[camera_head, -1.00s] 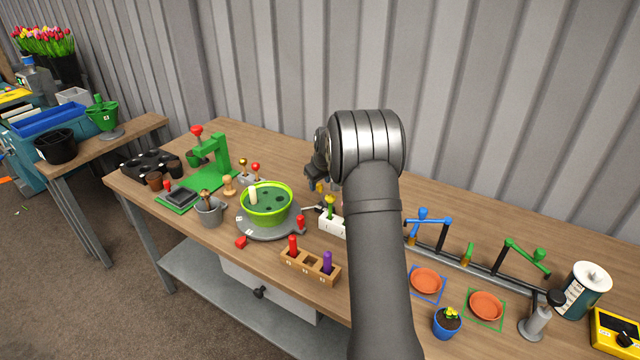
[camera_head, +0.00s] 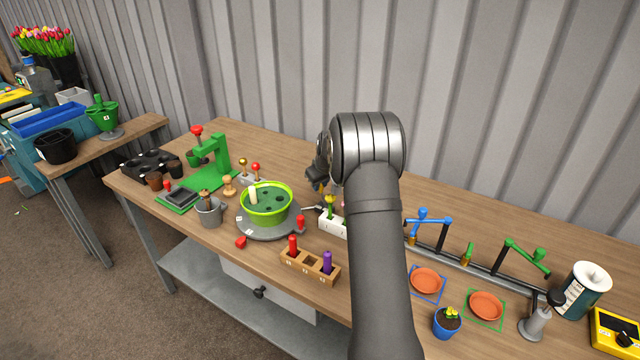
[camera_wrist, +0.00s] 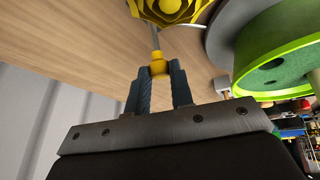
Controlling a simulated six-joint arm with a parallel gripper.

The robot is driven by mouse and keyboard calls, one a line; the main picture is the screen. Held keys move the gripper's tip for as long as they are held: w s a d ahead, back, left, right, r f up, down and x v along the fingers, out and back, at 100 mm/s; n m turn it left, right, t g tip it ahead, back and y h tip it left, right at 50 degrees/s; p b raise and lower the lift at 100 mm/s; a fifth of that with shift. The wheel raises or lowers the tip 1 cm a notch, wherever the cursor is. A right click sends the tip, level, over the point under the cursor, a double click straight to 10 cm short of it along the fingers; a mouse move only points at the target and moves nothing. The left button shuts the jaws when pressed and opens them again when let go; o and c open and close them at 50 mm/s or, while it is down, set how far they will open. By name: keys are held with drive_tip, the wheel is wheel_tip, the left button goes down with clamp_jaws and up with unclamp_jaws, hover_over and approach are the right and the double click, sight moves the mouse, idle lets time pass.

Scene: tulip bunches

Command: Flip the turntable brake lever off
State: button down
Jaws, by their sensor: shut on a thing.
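The turntable (camera_head: 262,230) is a grey disc with a lime-green pot (camera_head: 266,208) on it. It shows at the upper right in the wrist view (camera_wrist: 222,35). A thin metal lever (camera_wrist: 154,36) with a yellow knob (camera_wrist: 157,62) stands beside it; it appears to be the brake lever. My gripper (camera_wrist: 158,76) is shut on the yellow knob, its two fingers on either side. In the head view my gripper (camera_head: 321,186) is small and partly hidden, behind and right of the pot. The lever's base is hidden in the wrist view.
A yellow flower (camera_wrist: 175,8) is close to the lever. The white block (camera_head: 332,225) with flowers stands right of the turntable. A wooden rack (camera_head: 310,266) with red and purple pegs is in front. The green press (camera_head: 215,155) is at left. The table behind the pot is clear.

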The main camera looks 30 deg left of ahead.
drive_tip(key=shift+d+y, duration=0.5)
drive_tip(key=shift+y, duration=0.1)
drive_tip(key=c, duration=1.3)
unclamp_jaws()
drive_tip(key=shift+o, duration=0.2)
drive_tip(key=v, duration=1.7)
drive_tip(key=shift+s+r, duration=0.2)
